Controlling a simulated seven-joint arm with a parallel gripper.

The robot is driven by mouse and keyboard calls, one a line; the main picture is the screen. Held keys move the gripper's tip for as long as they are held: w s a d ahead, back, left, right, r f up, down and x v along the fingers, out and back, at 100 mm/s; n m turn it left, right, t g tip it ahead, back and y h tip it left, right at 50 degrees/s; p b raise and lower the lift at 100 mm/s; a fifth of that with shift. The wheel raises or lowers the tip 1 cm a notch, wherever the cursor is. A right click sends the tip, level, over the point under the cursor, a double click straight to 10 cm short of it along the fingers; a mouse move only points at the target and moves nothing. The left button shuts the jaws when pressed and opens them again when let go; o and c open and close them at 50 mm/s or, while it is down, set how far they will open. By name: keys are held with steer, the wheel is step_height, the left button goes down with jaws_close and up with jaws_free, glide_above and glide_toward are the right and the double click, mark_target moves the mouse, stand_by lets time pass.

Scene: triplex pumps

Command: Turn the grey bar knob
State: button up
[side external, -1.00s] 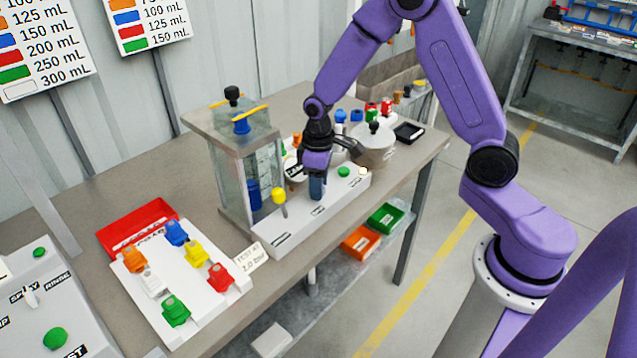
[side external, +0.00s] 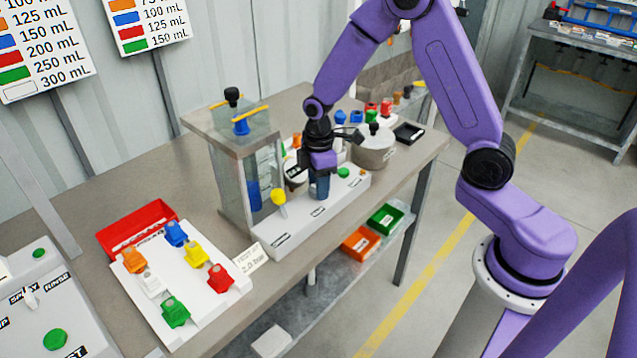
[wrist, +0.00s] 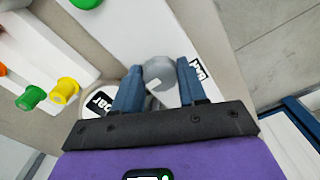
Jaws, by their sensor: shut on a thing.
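The grey bar knob (wrist: 160,72) is a round grey knob with a light mark on the long white control box (wrist: 135,30). My gripper (wrist: 158,85) has its two blue fingers on either side of the knob, shut on it. In the side external view my gripper (side external: 319,186) points down at the white control box (side external: 285,232), and its fingers hide the knob there. Part of a "bar" label shows beside the right finger in the wrist view. How far the knob is turned is hard to tell.
A yellow-topped lever (side external: 278,197) and a glass tank (side external: 240,175) stand left of my gripper. A green button (side external: 343,172) is to its right, and a lidded grey pot (side external: 374,150) stands behind. A white board with coloured connectors (side external: 182,300) lies at the front left.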

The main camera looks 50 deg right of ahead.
steer(key=shift+w+a, duration=0.1)
stand_by(0.3)
steer(key=o, duration=1.1)
steer(key=shift+c, duration=0.2)
steer(key=shift+r, duration=0.1)
step_height(320, 180, up, 17)
steer(key=shift+r, duration=0.15)
